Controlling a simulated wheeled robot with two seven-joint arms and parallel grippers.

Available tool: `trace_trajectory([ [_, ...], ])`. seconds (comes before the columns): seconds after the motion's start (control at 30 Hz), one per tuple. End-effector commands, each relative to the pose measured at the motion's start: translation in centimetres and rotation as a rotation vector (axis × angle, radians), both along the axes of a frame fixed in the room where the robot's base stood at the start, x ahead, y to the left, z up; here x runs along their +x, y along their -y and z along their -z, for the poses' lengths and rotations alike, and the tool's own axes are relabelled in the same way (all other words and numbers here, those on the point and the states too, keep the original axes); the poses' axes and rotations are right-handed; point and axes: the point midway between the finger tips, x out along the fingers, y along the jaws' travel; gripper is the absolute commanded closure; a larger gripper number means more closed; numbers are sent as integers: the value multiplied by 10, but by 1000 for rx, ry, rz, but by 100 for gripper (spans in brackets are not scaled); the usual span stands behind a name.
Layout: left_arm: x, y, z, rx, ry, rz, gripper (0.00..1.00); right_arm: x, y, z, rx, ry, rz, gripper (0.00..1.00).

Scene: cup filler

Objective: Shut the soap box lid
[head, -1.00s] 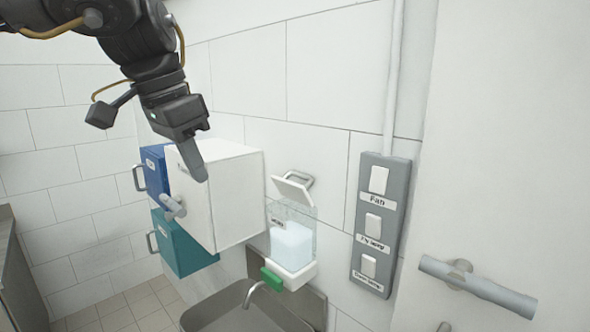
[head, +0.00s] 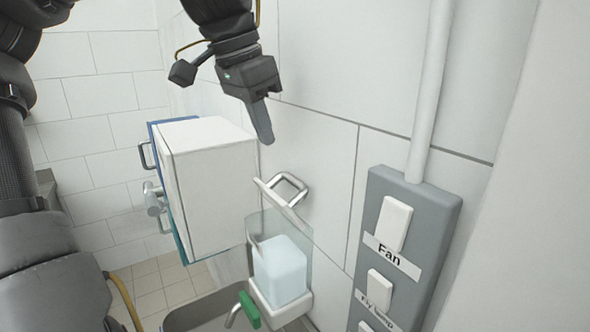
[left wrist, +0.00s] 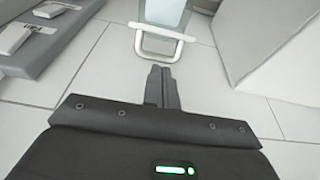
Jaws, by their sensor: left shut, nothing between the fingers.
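The soap box (head: 281,272) is a clear box on the wall with pale blue contents and a white base. My right gripper is not in view.
A white cabinet (head: 210,190) juts out left of the soap box. A grey switch panel (head: 408,250) and a pipe (head: 430,90) are on the right. A green lever (head: 249,309) sits below the box, above a sink (head: 190,312).

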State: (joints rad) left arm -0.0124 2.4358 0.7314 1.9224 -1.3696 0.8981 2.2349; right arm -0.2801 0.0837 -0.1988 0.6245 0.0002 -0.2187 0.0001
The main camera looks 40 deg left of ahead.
Motion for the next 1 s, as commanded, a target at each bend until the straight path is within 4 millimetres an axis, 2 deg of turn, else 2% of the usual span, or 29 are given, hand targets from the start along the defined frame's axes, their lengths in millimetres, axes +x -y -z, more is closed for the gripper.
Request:
trace_trajectory([
  [0.13,3,0,6,1,-3,1,100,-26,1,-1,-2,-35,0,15],
  [0.27,7,1,23,0,-5,2,100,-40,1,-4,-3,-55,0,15],
  [0.37,13,3,40,0,-6,5,100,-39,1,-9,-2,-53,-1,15],
  [0.63,25,7,79,-1,-4,3,100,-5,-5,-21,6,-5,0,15],
  [0.8,29,9,92,0,-1,2,100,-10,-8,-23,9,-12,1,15],
  [1.0,30,9,96,0,0,2,100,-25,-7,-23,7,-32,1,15],
])
